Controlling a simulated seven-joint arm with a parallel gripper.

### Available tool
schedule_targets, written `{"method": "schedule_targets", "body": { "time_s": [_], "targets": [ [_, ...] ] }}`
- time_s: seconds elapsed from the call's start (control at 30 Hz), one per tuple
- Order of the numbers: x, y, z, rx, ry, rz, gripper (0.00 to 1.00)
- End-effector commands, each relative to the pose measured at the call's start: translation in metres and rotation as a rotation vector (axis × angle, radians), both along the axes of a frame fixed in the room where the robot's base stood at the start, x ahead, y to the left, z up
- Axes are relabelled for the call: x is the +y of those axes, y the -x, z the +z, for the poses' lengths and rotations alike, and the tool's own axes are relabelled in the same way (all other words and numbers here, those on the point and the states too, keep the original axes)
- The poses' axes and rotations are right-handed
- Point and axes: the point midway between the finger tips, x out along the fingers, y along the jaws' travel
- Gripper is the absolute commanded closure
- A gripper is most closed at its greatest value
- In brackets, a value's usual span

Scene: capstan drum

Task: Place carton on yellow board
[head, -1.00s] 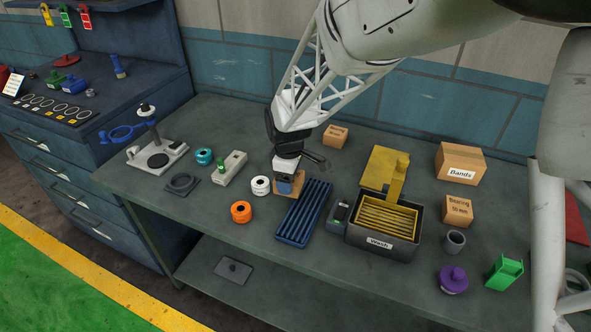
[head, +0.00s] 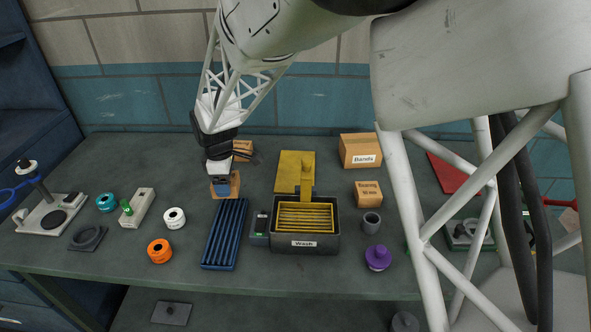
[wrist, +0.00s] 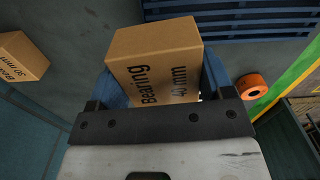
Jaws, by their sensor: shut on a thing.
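My gripper (head: 221,189) is shut on a brown carton (wrist: 155,62) marked "Bearing 40 mm". The carton sits between the blue fingers in the wrist view; in the head view only its brown edges (head: 235,181) show around them. It is at the far end of the blue slotted rack; I cannot tell whether it touches the table. The yellow board (head: 290,172) lies flat to the right of my gripper, behind the wash bin. Nothing is seen lying on its flat part; a yellow handle stands at its front right.
The dark wash bin (head: 290,250) holds a yellow rack. The blue rack (head: 226,232) lies in front of my gripper. Another carton (head: 243,150) stands close behind it. The "Bearing 50 mm" carton (head: 368,194) and the "Bands" box (head: 360,148) stand right of the board.

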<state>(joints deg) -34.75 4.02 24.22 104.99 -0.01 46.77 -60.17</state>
Motion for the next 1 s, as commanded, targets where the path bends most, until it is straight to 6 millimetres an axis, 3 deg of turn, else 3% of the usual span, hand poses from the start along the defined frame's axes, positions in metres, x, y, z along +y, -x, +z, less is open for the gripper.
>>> {"method": "schedule_targets", "body": {
  "time_s": [0.2,0.6,0.8,1.0],
  "targets": [
    [-0.039,-0.046,0.011,-0.002,-0.001,-0.025,0.55],
    [-0.118,-0.12,0.031,-0.001,0.0,-0.061,0.55],
    [-0.157,-0.148,0.04,-0.001,0.0,-0.077,0.55],
    [-0.18,-0.163,0.044,0.0,0.0,-0.084,0.55]
  ]
}}
